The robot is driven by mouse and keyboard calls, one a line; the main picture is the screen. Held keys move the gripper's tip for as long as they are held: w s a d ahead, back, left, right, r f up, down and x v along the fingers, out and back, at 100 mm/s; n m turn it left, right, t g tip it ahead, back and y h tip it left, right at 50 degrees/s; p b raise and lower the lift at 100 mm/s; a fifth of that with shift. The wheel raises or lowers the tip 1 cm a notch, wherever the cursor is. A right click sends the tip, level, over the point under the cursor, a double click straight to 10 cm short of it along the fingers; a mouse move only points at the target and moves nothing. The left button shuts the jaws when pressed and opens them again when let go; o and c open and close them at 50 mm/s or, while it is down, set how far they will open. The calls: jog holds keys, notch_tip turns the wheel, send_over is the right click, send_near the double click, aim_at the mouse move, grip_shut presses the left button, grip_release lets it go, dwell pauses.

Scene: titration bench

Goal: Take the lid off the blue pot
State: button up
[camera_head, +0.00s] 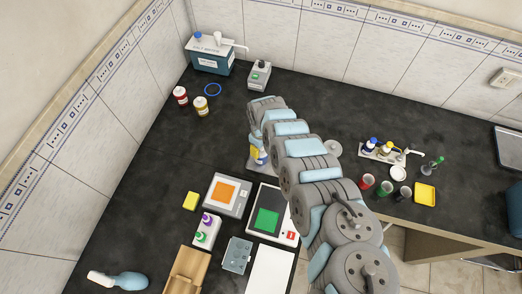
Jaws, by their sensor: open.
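A small pot with a blue top (371,145) stands at the left end of a white rack at the right of the bench, beside a yellow-topped one (386,149). It looks upright, with its blue top on; it is too small to make out the lid's edge. My gripper (257,164) points down at the end of my arm, left of centre and well to the left of the rack. It is open. Its fingers are small and partly hidden, and a yellow and blue patch shows there that I cannot identify.
Coloured cups (385,188) and a yellow tray (425,194) stand in front of the rack. A hotplate (228,194) and a framed panel with a green square (267,221) lie left of my arm. Red-capped (180,96) and yellow jars (201,106) stand back left. The back middle is clear.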

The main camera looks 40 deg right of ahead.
grip_shut()
jog(key=shift+r, duration=0.1)
dwell(0.3)
